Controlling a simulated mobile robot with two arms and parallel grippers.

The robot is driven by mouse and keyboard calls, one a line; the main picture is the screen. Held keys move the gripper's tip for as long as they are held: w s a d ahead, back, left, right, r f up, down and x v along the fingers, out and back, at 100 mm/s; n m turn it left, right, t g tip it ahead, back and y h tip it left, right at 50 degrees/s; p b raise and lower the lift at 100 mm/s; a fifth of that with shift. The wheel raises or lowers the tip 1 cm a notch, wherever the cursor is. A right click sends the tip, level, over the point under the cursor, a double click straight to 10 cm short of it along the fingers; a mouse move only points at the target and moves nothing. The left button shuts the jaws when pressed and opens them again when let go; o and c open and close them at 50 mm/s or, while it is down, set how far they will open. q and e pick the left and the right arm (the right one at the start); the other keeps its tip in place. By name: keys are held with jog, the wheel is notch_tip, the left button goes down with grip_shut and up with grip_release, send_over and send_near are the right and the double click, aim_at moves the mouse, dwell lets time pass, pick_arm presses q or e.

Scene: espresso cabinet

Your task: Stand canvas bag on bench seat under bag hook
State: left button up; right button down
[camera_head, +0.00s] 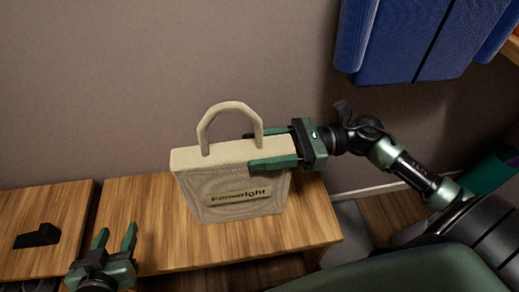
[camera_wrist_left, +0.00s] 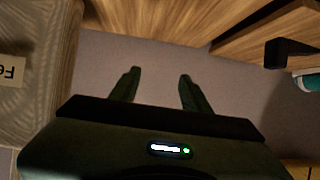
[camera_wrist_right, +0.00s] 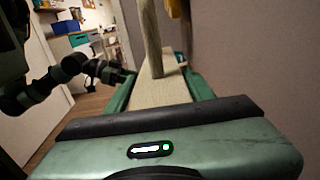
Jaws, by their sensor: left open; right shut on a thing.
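The cream canvas bag (camera_head: 232,190) stands upright on the wooden bench seat (camera_head: 310,228) in the head view, with its label facing me and its handle loop up. My right gripper (camera_head: 272,150) is shut on the bag's upper right end, its fingers along both faces. In the right wrist view the bag top (camera_wrist_right: 160,92) lies between the fingers. My left gripper (camera_head: 115,238) is open and empty, low at the left in front of the bench. The bag's side shows at the left of the left wrist view (camera_wrist_left: 35,105). The bag hook cannot be made out.
A small black block-like piece (camera_head: 38,236) is on the left bench section (camera_head: 60,205). A blue padded thing (camera_head: 415,40) hangs on the wall at upper right. A dark green surface (camera_head: 400,272) is at the lower right. The wall behind the bag is bare.

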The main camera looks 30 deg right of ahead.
pick_arm(q)
jog(key=shift+w+r, duration=0.15)
jog(key=shift+r, duration=0.1)
pick_arm(e)
jog(key=c, duration=0.6)
grip_release()
jog(key=shift+f, duration=0.15)
pick_arm(q)
jog(key=shift+w+d+r+t, duration=0.2)
jog(key=shift+w+r+t, duration=0.15)
jog(key=shift+r+t, duration=0.2)
jog(key=shift+r, duration=0.1)
pick_arm(e)
jog(key=shift+r, duration=0.25)
pick_arm(q)
jog(key=s+f+g, duration=0.1)
jog(key=s+a+f+g, duration=0.1)
jog(key=f, duration=0.1)
jog(key=s+f+g, duration=0.1)
jog(key=shift+s+a+f+y+p, duration=0.25)
jog(key=shift+y+p, duration=0.05)
jog(key=shift+p, duration=0.1)
pick_arm(e)
jog(key=v, duration=1.2)
